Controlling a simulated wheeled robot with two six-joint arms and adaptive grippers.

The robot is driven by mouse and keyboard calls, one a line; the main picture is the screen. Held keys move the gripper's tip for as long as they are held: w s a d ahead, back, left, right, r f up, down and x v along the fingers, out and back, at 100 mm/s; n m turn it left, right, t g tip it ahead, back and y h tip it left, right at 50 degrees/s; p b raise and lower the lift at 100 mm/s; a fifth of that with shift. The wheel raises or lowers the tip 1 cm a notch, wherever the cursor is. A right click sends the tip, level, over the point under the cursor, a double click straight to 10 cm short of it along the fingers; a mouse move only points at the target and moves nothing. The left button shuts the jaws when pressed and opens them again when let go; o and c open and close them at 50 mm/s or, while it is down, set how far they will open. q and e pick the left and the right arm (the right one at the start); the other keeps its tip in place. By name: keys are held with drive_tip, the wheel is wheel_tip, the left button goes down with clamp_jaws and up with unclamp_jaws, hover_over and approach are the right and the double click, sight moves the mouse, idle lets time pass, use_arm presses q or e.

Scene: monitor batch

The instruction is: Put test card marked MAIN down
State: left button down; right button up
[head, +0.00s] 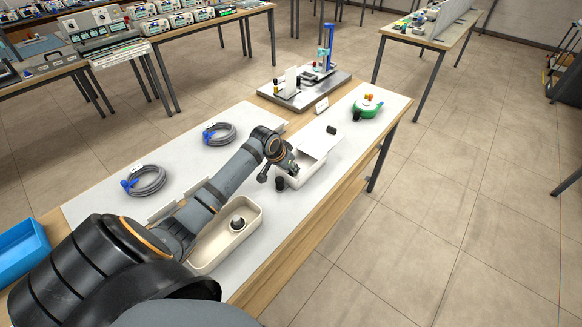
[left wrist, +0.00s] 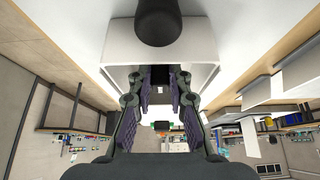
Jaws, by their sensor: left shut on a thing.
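My left gripper (head: 284,171) reaches over the white-topped bench and is shut, low beside a cream tray (head: 296,183). A flat white piece (head: 319,141) lies beyond the fingers, over or beside that tray; I take it for the test card, but no MAIN marking is readable. In the left wrist view, the finger pair (left wrist: 160,90) stands close to a pale, box-like shape (left wrist: 118,48) with a dark rounded cylinder (left wrist: 158,22) in front. The exact grip line is hidden between the fingers. My right gripper is not in view.
A longer cream tray (head: 252,222) holds a dark round part. Two coiled grey cables (head: 146,181) lie to the left, and a blue bin (head: 20,252) stands at the near left. A green round item (head: 367,106) and a metal fixture plate (head: 303,97) are at the far end.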

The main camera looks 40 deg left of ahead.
use_arm(q)
drive_tip(key=c, duration=1.3)
unclamp_jaws()
drive_tip(key=shift+r, duration=0.1)
drive_tip(key=shift+p+v, duration=0.45)
drive_tip(key=shift+v, duration=5.6)
